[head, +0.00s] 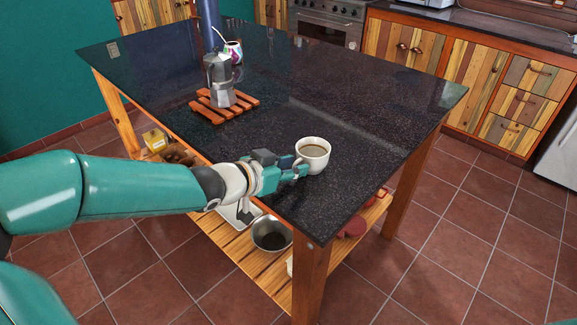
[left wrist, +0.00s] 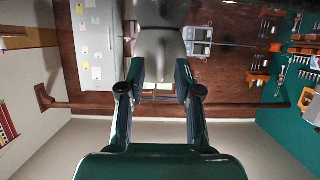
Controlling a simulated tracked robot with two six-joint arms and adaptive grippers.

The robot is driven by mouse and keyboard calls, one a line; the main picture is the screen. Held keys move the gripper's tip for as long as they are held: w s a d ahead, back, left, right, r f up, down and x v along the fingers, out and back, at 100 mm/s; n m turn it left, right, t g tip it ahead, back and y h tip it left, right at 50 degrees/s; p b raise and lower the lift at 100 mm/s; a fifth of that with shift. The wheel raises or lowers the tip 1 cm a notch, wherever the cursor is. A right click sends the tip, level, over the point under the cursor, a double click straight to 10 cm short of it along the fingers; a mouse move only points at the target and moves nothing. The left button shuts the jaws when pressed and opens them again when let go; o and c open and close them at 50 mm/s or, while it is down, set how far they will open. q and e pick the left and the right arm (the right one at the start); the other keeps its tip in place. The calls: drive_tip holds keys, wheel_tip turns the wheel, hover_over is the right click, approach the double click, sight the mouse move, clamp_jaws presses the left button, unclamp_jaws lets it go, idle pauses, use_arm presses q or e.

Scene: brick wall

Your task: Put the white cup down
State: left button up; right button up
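The white cup (head: 318,163) holds brown coffee and is upright at the near edge of the dark table (head: 340,110). I cannot tell whether its base touches the tabletop. My left gripper (head: 296,168) reaches in from the left, its fingers at the handle side of the cup. In the left wrist view, the fingers of my left gripper (left wrist: 160,66) are partly closed, with the greyish, shaded cup (left wrist: 160,18) between and beyond their tips. My right gripper is not in view.
A moka pot (head: 220,82) stands on a red-brown slatted trivet (head: 243,101) farther back. A patterned cup (head: 234,50) is behind it. The tabletop right of the white cup is clear. A metal bowl (head: 271,236) sits on the shelf below.

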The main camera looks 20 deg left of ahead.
use_arm(q)
drive_tip(key=shift+r, duration=0.2)
drive_tip(key=shift+s+a+r, duration=0.1)
drive_tip(key=shift+s+r, duration=0.05)
drive_tip(key=shift+s, duration=0.1)
drive_tip(key=p+v, duration=0.5)
drive_tip(key=v, duration=0.6)
drive_tip(key=shift+s, duration=0.25)
